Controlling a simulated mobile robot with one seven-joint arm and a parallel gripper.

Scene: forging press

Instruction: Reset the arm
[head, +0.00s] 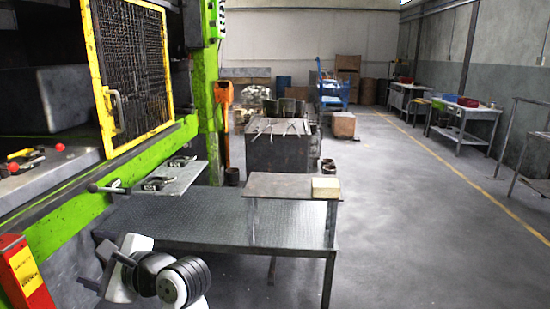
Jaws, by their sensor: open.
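My arm shows at the bottom left of the head view, with white links and a black ribbed joint. My gripper (107,270) appears at its left end, beside the near left corner of the metal platform (185,228). Its dark finger parts look apart, with no object seen between them. The arm's own links partly hide it.
A green press with a yellow mesh guard (130,70) stands at the left. A red post (22,270) is at the lower left. A raised plate (275,186) with a beige block (326,188) stands on the platform.

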